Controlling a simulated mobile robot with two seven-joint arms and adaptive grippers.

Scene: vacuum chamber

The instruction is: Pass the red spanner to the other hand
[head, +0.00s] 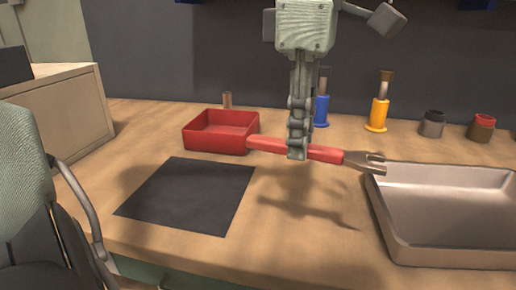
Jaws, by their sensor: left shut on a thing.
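The red spanner (327,154) is held in the air above the bench, roughly level. Its red handle points left and its grey open-jaw head points right. My left gripper (297,148) comes down from the top of the head view and is shut on the middle of the handle. The gripper hides a short stretch of the handle. The spanner's shadow falls on the wood below. My right gripper is not in view.
A red tray (220,146) stands behind a black mat (188,195). A grey metal tray (450,250) is at right, close to the spanner head. Blue (321,110) and yellow (378,115) holders and two small pots stand behind. Bare wood lies between mat and metal tray.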

